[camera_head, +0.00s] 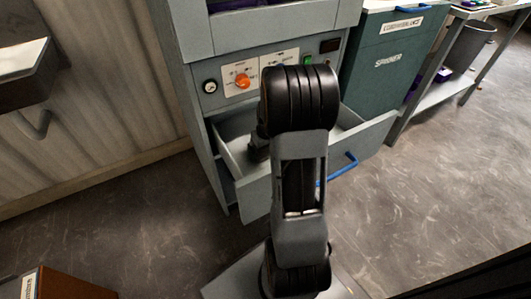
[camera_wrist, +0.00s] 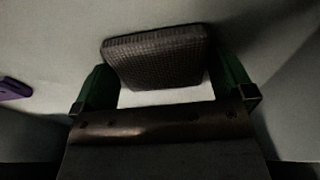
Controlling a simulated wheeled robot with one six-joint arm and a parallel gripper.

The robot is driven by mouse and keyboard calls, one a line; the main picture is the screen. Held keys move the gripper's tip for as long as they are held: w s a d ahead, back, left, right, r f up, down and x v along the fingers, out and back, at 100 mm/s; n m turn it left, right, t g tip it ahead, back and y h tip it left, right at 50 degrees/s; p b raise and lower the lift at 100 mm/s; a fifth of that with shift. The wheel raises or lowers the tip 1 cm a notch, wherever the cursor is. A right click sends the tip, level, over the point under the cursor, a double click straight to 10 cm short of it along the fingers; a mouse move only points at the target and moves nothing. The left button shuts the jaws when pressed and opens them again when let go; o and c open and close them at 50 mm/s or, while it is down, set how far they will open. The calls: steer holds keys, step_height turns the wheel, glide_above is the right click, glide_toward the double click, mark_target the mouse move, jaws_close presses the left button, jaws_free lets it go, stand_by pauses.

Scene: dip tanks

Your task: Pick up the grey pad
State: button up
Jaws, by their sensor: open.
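The grey pad (camera_wrist: 158,57), dark and with a textured surface, lies on the pale drawer floor in the wrist view. My gripper (camera_wrist: 163,68) is open, with one green finger on each side of the pad. The fingers look close to the pad's left and right edges; I cannot tell whether they touch it. In the head view my arm reaches into the open drawer (camera_head: 235,172), and my arm hides the pad there.
A purple object (camera_wrist: 14,88) lies at the left in the wrist view. The drawer walls enclose my gripper. The cabinet's control panel (camera_head: 262,72) stands above the drawer. A green spinner cabinet (camera_head: 385,65) and a shelf are to the right.

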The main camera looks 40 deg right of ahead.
steer(key=shift+c, duration=0.4)
steer(key=c, duration=0.5)
steer(key=shift+c, duration=0.2)
steer(key=shift+r, duration=0.15)
